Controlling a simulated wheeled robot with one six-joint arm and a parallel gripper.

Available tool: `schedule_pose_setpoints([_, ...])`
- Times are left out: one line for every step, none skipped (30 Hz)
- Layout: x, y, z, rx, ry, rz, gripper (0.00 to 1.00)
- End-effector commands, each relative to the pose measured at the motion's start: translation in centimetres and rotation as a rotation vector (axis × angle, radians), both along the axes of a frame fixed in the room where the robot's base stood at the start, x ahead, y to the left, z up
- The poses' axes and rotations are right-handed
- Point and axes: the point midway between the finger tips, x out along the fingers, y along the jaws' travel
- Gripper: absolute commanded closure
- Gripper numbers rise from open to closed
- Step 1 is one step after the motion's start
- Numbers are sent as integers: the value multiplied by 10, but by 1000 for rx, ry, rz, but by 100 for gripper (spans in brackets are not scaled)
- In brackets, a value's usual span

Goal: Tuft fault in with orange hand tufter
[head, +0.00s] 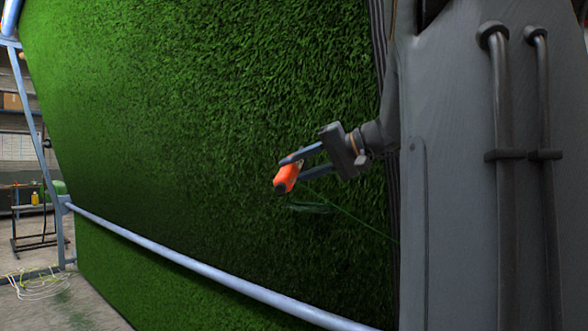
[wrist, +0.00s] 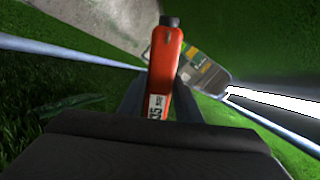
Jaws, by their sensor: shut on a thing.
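The orange hand tufter (head: 287,177) is between the fingers of my gripper (head: 298,164), which is shut on it in front of the green turf (head: 220,110). In the wrist view the tufter (wrist: 166,75) stands out from the jaws (wrist: 160,98), with a dark tip at its far end and a white label near the gripper. Below the tufter in the head view, a darker oval mark (head: 310,208) shows on the turf, with a thin green line running down to the right. I cannot tell whether the tufter touches the turf.
A blue rail (head: 200,263) crosses low in front of the turf; it also shows in the wrist view (wrist: 75,50). A grey panel with dark pipes (head: 500,170) stands at the right. A small table (head: 35,210) and loose pale cords (head: 35,285) are at the left.

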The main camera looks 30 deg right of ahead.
Motion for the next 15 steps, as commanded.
schedule_pose_setpoints([1, -1, -1, 0, -2, -2, 99])
schedule_pose_setpoints([1, -1, -2, 0, -2, -2, 99])
schedule_pose_setpoints([1, -1, -2, 0, -2, -2, 99])
schedule_pose_setpoints([1, -1, -2, 0, -1, -2, 99])
schedule_pose_setpoints([1, -1, -3, 0, -1, -2, 99])
schedule_pose_setpoints([1, -1, -4, 0, -1, -2, 99])
schedule_pose_setpoints([1, -1, -5, -1, -2, -1, 99])
schedule_pose_setpoints([1, -1, -6, 0, -2, -1, 99])
schedule_pose_setpoints([1, -1, -9, 0, -2, 0, 99])
schedule_pose_setpoints([1, -1, -10, 0, -2, 0, 99])
schedule_pose_setpoints([1, -2, -12, 0, -2, 0, 99])
schedule_pose_setpoints([2, -2, -14, 0, -2, 0, 99])
schedule_pose_setpoints([2, -2, -16, 0, -1, 1, 99])
schedule_pose_setpoints([2, -2, -17, -1, -2, 1, 99])
schedule_pose_setpoints([2, -2, -19, -1, -2, 1, 99])
